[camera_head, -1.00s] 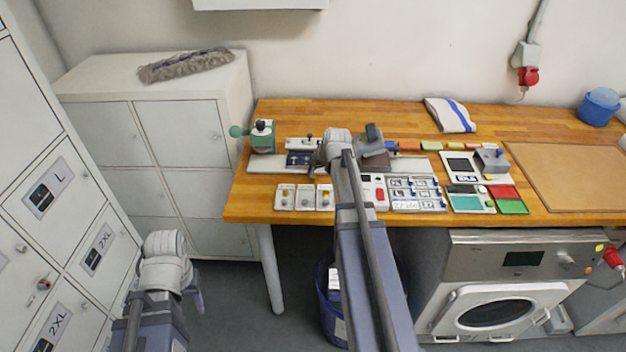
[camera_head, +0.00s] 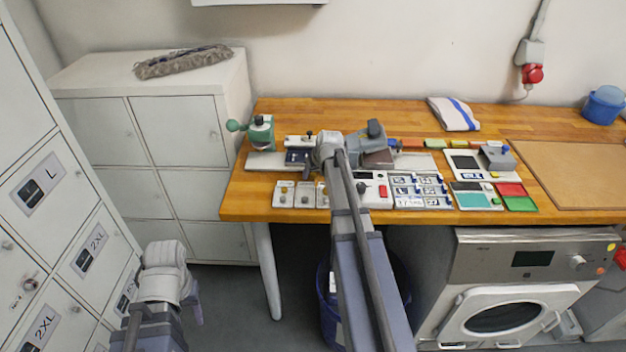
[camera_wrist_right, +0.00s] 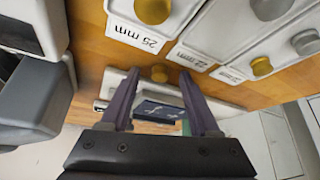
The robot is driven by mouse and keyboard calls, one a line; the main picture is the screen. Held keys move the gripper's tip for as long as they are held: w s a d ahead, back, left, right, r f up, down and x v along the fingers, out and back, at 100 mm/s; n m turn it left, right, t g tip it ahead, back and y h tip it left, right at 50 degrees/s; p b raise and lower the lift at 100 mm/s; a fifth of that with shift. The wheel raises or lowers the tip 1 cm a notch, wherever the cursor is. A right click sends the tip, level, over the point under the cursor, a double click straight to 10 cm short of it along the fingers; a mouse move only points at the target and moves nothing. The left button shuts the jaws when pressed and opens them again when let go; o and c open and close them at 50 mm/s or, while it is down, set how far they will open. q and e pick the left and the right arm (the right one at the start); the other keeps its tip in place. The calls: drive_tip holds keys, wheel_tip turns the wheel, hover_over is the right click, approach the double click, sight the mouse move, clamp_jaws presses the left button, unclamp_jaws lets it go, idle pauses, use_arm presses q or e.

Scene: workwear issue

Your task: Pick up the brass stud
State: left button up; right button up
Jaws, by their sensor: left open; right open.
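A small round brass stud (camera_wrist_right: 159,73) shows on the wooden table top in the right wrist view, between and just beyond the tips of my right gripper (camera_wrist_right: 158,86). The gripper is open, with a finger on each side of the stud and no visible contact. In the head view my right wrist covers that spot, so the stud cannot be made out there. My left gripper (camera_head: 196,302) hangs low in front of the lockers, away from the table; it is open, though its fingers barely show.
White trays (camera_head: 283,195) with brass and grey studs, one labelled 25 mm (camera_wrist_right: 136,36), stand close by at the front edge. A green hand press (camera_head: 260,133) is at the back left. Pads and trays crowd the right. A brown board (camera_head: 575,175) lies far right.

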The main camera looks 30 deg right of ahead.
clamp_jaws()
idle(0.4)
drive_tip(key=shift+r, duration=0.15)
wheel_tip(320, 180, up, 10)
drive_tip(key=p, duration=1)
